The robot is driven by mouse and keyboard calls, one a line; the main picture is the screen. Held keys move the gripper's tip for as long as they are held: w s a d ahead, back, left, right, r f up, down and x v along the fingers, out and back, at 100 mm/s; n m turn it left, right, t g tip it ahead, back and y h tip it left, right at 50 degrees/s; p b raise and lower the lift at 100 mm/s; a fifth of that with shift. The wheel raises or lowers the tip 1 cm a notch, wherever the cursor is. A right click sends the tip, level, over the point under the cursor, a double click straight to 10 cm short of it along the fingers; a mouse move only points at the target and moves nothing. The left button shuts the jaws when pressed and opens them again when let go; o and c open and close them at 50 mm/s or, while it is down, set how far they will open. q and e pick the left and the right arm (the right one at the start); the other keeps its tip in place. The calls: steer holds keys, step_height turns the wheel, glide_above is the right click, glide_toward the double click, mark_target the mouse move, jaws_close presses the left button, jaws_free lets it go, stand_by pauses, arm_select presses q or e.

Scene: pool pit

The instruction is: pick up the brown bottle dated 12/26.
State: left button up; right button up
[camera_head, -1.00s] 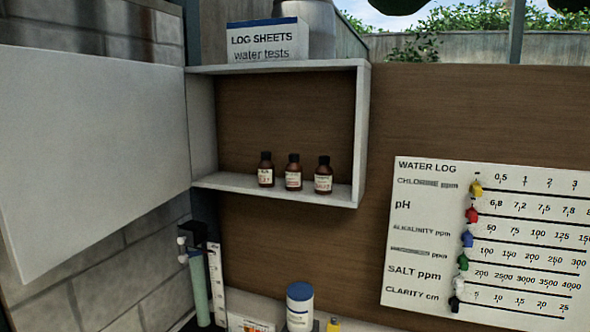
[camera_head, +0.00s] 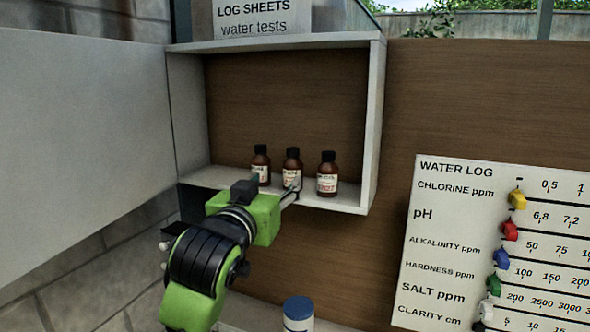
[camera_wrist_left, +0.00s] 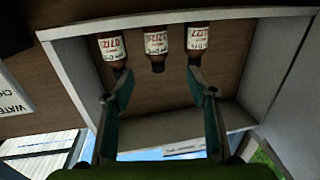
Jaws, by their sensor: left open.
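Three small brown bottles with dark caps and white labels stand in a row in the open wall cabinet: a left one (camera_head: 260,164), a middle one (camera_head: 292,168) and a right one (camera_head: 327,174). The left wrist view shows them upside down and mirrored in order, with the middle bottle (camera_wrist_left: 157,46) between the other two. The printed dates are partly blurred; the middle one may read 12/26. My left gripper (camera_head: 275,187) is open and empty at the shelf's front. In the wrist view its fingers (camera_wrist_left: 161,84) are spread on either side of the middle bottle's line.
The cabinet (camera_head: 375,130) has side walls and a front shelf edge close to my gripper. Its white door (camera_head: 80,130) stands open at left. A water log board (camera_head: 480,240) hangs at right. A blue-lidded container (camera_head: 298,312) stands below.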

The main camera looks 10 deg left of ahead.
mark_target(291, 167)
arm_select(q)
steer(key=w+p, duration=0.2)
steer(key=w, duration=0.5)
steer(key=shift+w+d+p, duration=0.15)
steer(key=shift+p, duration=0.15)
steer(key=shift+w, duration=0.4)
steer(key=shift+w+d+r+p, duration=0.1)
steer(key=shift+w+r+p, duration=0.1)
steer(key=shift+p, duration=0.25)
steer(key=w+p, duration=0.3)
steer(key=w, duration=0.1)
steer(key=shift+d, duration=0.35)
steer(key=shift+w+f, duration=0.1)
steer(key=shift+w, duration=0.25)
arm_select(e)
step_height(291, 167, up, 7)
steer(key=shift+s+d, duration=0.25)
steer(key=shift+s, duration=0.1)
arm_select(q)
steer(key=c, duration=1.3)
arm_select(e)
steer(key=shift+a, duration=0.15)
